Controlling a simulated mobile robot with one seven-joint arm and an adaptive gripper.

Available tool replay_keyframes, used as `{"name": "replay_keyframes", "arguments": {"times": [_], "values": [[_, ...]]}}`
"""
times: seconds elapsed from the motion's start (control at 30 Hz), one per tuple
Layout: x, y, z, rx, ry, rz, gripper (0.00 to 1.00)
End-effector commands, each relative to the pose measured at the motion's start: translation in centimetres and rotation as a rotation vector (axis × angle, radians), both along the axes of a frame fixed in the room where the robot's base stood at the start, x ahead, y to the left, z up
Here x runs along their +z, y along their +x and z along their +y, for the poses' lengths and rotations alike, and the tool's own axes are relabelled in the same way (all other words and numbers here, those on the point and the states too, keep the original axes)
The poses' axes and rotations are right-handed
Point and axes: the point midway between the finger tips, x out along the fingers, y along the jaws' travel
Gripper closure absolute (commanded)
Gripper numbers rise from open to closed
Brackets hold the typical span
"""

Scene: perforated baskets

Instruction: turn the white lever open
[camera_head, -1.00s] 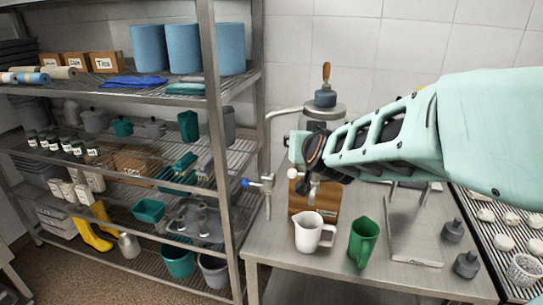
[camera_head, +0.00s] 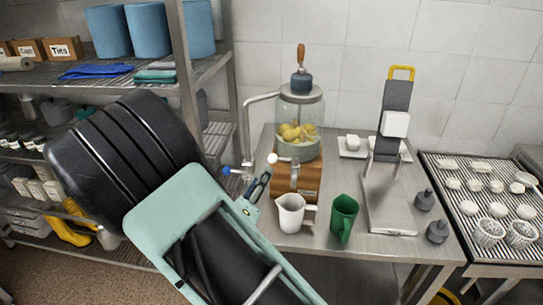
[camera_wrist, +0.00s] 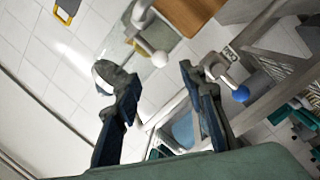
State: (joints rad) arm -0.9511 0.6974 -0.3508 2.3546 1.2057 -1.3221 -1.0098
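The white lever ends in a white ball knob (camera_head: 272,158) at the front of the glass dispenser (camera_head: 299,135), which holds yellow fruit. In the wrist view the white knob (camera_wrist: 160,58) appears between and beyond the two fingertips. My gripper (camera_head: 258,188) is just below and left of the knob in the head view, partly hidden by my arm. In the wrist view my gripper (camera_wrist: 152,82) is open with nothing between its fingers. I see no clear contact with the lever. A blue-knobbed tap (camera_head: 227,171) is left of the dispenser; its blue knob (camera_wrist: 240,93) is right of the fingers.
A grey stand (camera_head: 388,205) and dark bottles (camera_head: 437,231) are to the right. A metal shelf (camera_head: 183,80) rises at left.

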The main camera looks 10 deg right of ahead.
Motion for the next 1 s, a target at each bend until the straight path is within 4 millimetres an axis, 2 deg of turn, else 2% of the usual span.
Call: {"name": "replay_keyframes", "arguments": {"times": [0.4, 0.53, 0.7, 1.0], "values": [[0.2, 6.4, -3.7, -0.003, 0.004, -0.001, 0.62], [0.1, 7.9, -4.5, -0.002, 0.004, 0.000, 0.62], [0.1, 9.0, -5.0, 0.000, 0.005, -0.001, 0.62], [0.0, 9.1, -5.1, 0.000, 0.005, -0.001, 0.63]]}}
